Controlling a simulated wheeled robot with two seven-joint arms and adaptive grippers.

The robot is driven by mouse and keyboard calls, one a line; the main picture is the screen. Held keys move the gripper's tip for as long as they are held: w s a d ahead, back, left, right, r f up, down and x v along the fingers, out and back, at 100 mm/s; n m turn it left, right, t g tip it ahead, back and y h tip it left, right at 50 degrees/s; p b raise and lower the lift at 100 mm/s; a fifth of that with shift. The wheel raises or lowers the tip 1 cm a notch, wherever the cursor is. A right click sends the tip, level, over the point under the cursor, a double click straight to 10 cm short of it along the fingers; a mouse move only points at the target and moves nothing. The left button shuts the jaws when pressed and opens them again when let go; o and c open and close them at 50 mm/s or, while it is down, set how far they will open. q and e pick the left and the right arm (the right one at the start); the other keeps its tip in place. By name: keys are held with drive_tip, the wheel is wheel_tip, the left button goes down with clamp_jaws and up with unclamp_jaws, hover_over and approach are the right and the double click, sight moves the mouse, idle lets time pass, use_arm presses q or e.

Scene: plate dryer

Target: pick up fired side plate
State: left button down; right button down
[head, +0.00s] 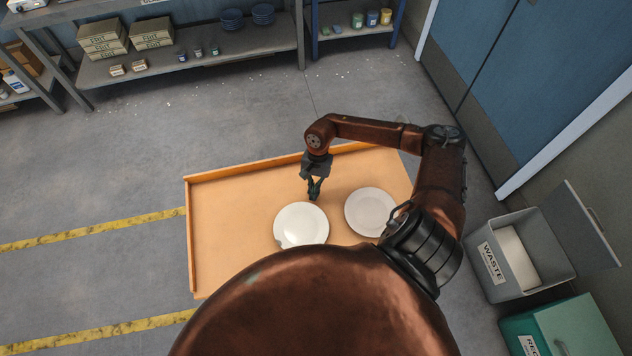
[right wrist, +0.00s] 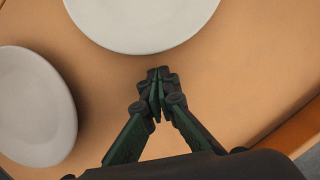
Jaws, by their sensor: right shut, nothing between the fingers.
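Two white round plates lie flat and apart on the orange-tan table. The left plate (head: 301,224) has a small grey patch at its lower-left rim; I cannot tell if it is a chip. The right plate (head: 370,211) looks plain. Which one is the side plate I cannot tell. My right gripper (head: 314,196) is shut and empty, just beyond the left plate's far edge. In the right wrist view the gripper (right wrist: 158,78) sits just below that plate (right wrist: 142,18), apart from it, with the other plate (right wrist: 36,106) to its left. My left gripper is not in view.
The table (head: 230,225) has a raised rim (head: 189,235) at its left and far sides; its left half is clear. An open waste bin (head: 520,258) and a green bin (head: 565,328) stand at right. Shelves (head: 190,55) with boxes and blue plates (head: 232,19) are at the back.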

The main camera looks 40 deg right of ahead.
sight(308, 215)
drive_tip(key=shift+s+a, duration=0.45)
drive_tip(key=shift+a, duration=0.3)
drive_tip(key=a, duration=0.1)
drive_tip(key=s+a, duration=0.2)
drive_tip(key=shift+s+a, duration=0.25)
drive_tip(key=shift+a, duration=0.1)
drive_tip(key=shift+s+a+b, duration=0.25)
drive_tip(key=shift+a+b, duration=0.05)
drive_tip(key=shift+a, duration=0.15)
drive_tip(key=shift+d+r, duration=0.1)
drive_tip(key=shift+r, duration=0.05)
